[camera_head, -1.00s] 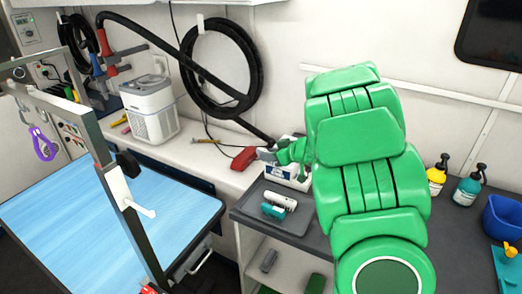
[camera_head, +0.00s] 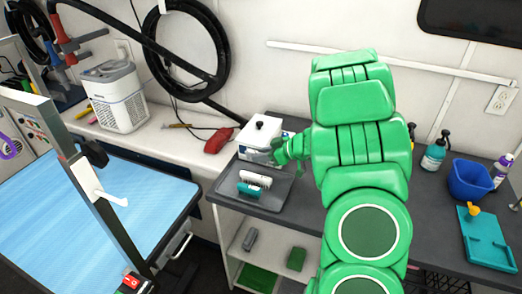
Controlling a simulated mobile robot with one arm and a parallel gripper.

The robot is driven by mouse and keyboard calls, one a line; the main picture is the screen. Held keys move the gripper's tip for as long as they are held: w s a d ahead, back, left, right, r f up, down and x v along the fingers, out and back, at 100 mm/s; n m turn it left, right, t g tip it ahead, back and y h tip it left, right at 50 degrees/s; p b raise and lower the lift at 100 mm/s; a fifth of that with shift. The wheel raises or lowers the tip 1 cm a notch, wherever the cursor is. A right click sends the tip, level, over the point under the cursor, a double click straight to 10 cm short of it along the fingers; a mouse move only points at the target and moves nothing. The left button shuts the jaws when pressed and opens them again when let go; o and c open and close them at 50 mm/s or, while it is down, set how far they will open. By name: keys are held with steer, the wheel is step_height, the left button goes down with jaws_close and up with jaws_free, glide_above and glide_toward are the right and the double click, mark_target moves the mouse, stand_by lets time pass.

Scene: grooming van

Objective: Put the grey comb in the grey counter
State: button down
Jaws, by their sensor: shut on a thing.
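The grey counter (camera_head: 432,205) runs from the middle to the right, behind and beside my green arm. My gripper (camera_head: 283,152) is above the counter's back left part, in front of a white box. It is shut on a small grey thing, taken to be the grey comb. That thing showed at the fingertips earlier, but now I can barely make it out against the box, and the arm hides part of the view.
A dark tray (camera_head: 272,203) holds a white brush (camera_head: 256,178) and a teal brush (camera_head: 249,190). The white box (camera_head: 258,138) stands behind it. A blue bowl (camera_head: 470,180), bottles and a teal tray (camera_head: 484,238) are at right. A blue grooming table (camera_head: 90,225) is at left.

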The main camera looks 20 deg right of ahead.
mark_target(267, 165)
steer(key=shift+f, duration=2)
steer(key=shift+f, duration=0.55)
steer(key=c, duration=0.9)
jaws_free()
steer(key=shift+o, duration=0.2)
steer(key=shift+s, duration=0.1)
